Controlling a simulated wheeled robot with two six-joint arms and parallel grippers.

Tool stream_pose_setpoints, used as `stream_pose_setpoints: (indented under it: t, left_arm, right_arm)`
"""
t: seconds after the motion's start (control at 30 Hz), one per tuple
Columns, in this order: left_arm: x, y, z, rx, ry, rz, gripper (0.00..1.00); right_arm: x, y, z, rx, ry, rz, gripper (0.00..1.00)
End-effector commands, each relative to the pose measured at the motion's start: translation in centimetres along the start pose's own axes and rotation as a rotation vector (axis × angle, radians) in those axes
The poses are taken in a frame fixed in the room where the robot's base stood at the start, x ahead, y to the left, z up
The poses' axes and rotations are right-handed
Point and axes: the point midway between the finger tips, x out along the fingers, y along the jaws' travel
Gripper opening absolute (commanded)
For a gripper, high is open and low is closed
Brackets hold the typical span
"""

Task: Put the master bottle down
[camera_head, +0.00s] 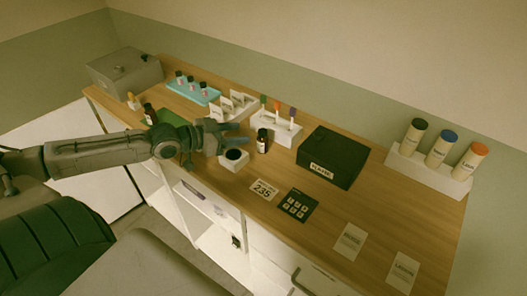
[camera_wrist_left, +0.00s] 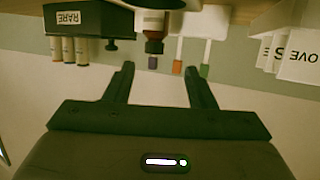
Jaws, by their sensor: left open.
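A small dark bottle with a white label (camera_head: 262,142), which looks like the master bottle, stands upright on the wooden counter. In the left wrist view, which is upside down, the bottle (camera_wrist_left: 153,22) is just beyond the fingertips, apart from them. My left gripper (camera_head: 236,134) is open and empty, its fingers pointing toward the bottle from the left. Its two fingers (camera_wrist_left: 160,72) are spread wide in the wrist view. Another dark bottle (camera_head: 150,115) stands at the left, by a green mat (camera_head: 175,117). My right gripper is not in view.
A white device with a round black top (camera_head: 233,158) sits below the gripper, near the front edge. Behind the bottle is a white rack with coloured sticks (camera_head: 278,127). A black box (camera_head: 332,157) stands to the right.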

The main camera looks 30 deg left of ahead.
Motion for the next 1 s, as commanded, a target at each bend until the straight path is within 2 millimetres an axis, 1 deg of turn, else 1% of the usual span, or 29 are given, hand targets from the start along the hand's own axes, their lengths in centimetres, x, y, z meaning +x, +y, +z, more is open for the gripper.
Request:
stream_pose_setpoints:
  t: [0.03,0.1,0.43,0.63,0.7,0.87,1.0]
  left_arm:
    - [0.6,0.0,0.5,0.001,0.003,0.001,0.50]
    - [0.9,0.1,0.4,0.001,0.002,0.002,0.50]
    - [1.6,0.1,0.1,-0.001,0.002,0.002,0.50]
    - [3.1,0.5,0.1,-0.002,0.007,0.006,0.50]
    - [3.4,0.5,-0.2,-0.003,0.005,0.002,0.50]
    - [4.5,0.9,-0.3,-0.003,0.005,0.006,0.50]
    - [5.5,0.7,-0.3,-0.003,0.003,0.001,0.50]
  right_arm:
    - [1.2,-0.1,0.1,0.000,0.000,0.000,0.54]
    - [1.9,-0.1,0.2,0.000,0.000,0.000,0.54]
    - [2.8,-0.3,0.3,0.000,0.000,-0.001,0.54]
    - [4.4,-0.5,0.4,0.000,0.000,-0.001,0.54]
    - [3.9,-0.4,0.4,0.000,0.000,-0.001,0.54]
    - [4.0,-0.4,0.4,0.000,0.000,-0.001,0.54]
    - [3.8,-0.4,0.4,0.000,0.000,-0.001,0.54]
